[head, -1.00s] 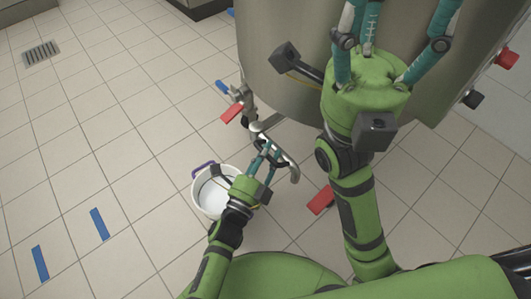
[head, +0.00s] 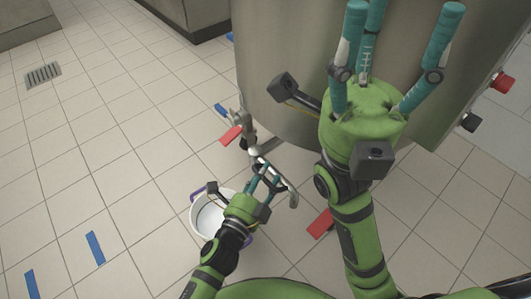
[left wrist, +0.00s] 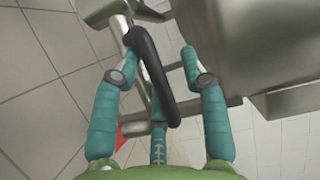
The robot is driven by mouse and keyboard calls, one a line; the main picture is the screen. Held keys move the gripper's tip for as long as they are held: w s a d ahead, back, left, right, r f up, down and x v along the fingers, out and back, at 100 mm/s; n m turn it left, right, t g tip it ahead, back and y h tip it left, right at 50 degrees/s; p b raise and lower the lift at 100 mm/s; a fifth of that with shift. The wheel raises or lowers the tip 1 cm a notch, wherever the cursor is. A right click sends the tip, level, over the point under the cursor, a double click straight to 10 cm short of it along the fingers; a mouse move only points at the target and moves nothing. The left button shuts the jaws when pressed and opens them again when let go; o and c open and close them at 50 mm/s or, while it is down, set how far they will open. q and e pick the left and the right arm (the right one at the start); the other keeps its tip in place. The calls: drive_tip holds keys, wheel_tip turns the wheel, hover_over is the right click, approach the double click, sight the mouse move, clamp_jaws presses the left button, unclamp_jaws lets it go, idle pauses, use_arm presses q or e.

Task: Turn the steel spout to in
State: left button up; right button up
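The steel spout (head: 280,172) sticks out low from the front of the big steel tank, its bent end (head: 293,201) pointing toward me. In the left wrist view, a black curved bar (left wrist: 152,75) runs between my left fingers, with a steel pipe (left wrist: 145,128) behind. My left gripper (head: 264,181) is at the spout; its two side fingers stand apart around the black bar, and the wrist view (left wrist: 148,55) shows gaps on both sides. Contact with the thumb cannot be told. My right gripper (head: 385,35) is raised before the tank, fingers spread and empty.
A white bucket (head: 199,226) with purple handles stands on the floor beside my left wrist, partly hidden. The steel tank (head: 285,50) fills the top middle. Red tape (head: 319,223) and blue tape (head: 95,247) mark the floor. The tiled floor at left is clear.

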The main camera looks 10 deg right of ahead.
use_arm(q)
wheel_tip(320, 180, up, 10)
drive_tip(key=t+h, duration=0.1)
drive_tip(key=h, duration=0.1)
drive_tip(key=shift+d+t, duration=0.3)
drive_tip(key=shift+d, duration=0.05)
drive_tip(key=shift+g+y, duration=0.8)
wheel_tip(320, 180, down, 9)
drive_tip(key=shift+s+a+r, duration=0.1)
drive_tip(key=shift+a+r, duration=0.05)
drive_tip(key=shift+s+a+f, duration=0.25)
drive_tip(key=shift+s+a, duration=0.1)
drive_tip(key=f+v, duration=0.1)
drive_tip(key=v, duration=0.6)
drive_tip(key=shift+a+f, duration=0.25)
drive_tip(key=shift+f, duration=0.1)
